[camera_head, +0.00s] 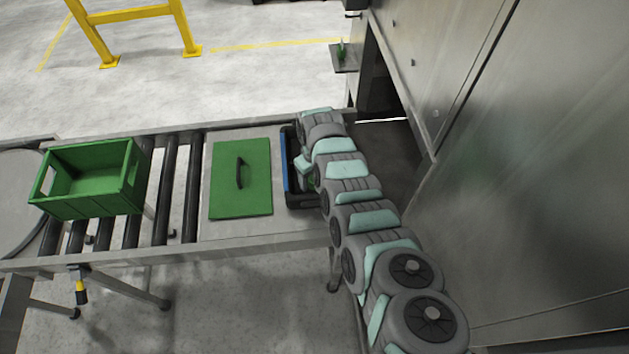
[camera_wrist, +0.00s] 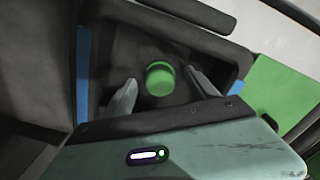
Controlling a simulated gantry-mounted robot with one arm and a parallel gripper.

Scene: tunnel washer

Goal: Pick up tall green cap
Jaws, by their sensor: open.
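A round green cap (camera_wrist: 159,78) shows from above in the wrist view, inside a dark bin with blue edges (camera_wrist: 83,75). I cannot judge its height from this angle. My gripper (camera_wrist: 160,77) is open, with one finger on either side of the cap and a visible gap to each. I cannot tell how far the fingertips are above it. In the head view the bin (camera_head: 286,170) stands at the right end of the conveyor table, and my arm hides most of its inside and the cap.
A green lid with a black handle (camera_head: 226,196) lies left of the bin. A green crate (camera_head: 85,205) stands on the rollers farther left. A metal machine wall (camera_head: 540,190) with a dark opening (camera_head: 378,85) rises close on the right. The bin's walls surround the fingers closely.

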